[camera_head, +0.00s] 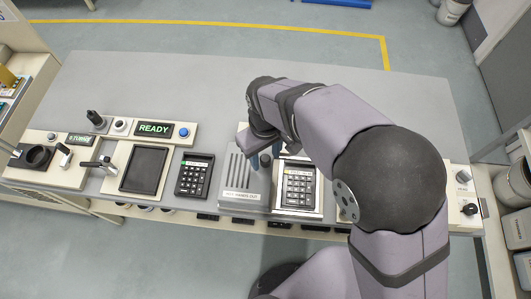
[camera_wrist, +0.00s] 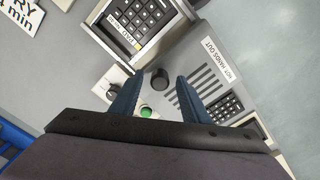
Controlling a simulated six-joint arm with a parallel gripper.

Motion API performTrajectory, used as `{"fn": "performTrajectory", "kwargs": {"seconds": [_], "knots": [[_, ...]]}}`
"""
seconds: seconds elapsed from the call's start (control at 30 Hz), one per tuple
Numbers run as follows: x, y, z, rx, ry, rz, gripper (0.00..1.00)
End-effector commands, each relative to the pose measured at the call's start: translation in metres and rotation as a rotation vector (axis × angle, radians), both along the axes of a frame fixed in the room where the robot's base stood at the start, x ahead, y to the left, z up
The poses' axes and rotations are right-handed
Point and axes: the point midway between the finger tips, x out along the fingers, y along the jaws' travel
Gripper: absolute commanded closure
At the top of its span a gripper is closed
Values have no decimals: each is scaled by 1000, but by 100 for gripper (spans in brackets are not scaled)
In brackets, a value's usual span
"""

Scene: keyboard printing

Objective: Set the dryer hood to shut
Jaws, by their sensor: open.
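The dryer hood is a grey slotted cover (camera_head: 237,172) with a dark round knob (camera_head: 265,161), left of a pale-framed bay (camera_head: 298,212) that holds a keypad (camera_head: 298,187). The keypad lies uncovered. In the wrist view the hood (camera_wrist: 222,62) carries a "HOT HANDS OUT" label, and the knob (camera_wrist: 160,78) stands at its edge beside the bay. My gripper (camera_wrist: 158,84) is open, its two blue fingers on either side of the knob in this view. Whether they touch it I cannot tell. In the head view my arm partly hides the gripper (camera_head: 284,147).
A green button (camera_wrist: 147,112) and a small dial (camera_wrist: 113,92) sit near the fingers. A second keypad (camera_head: 194,176) lies left of the hood. Further left are a dark panel (camera_head: 145,169), a READY display (camera_head: 154,129) and a lever station. The grey bench behind is clear.

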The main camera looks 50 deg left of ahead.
Motion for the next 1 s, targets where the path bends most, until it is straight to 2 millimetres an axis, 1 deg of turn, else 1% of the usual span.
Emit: {"fn": "performTrajectory", "kwargs": {"seconds": [0.13,0.37,0.4,0.47,0.5,0.53,0.57,0.77,0.87,1.0], "knots": [[0,0,-5,-1,0,0,58],[0,0,-6,0,0,0,58],[0,0,-5,0,0,0,68],[0,0,-5,0,0,0,82],[0,0,-5,0,0,0,91],[0,0,-5,0,0,0,99],[0,0,-5,0,0,0,100],[2,-2,-5,0,0,-1,100],[9,-8,-5,1,0,-1,100],[27,-26,-4,0,-1,-5,100]]}}
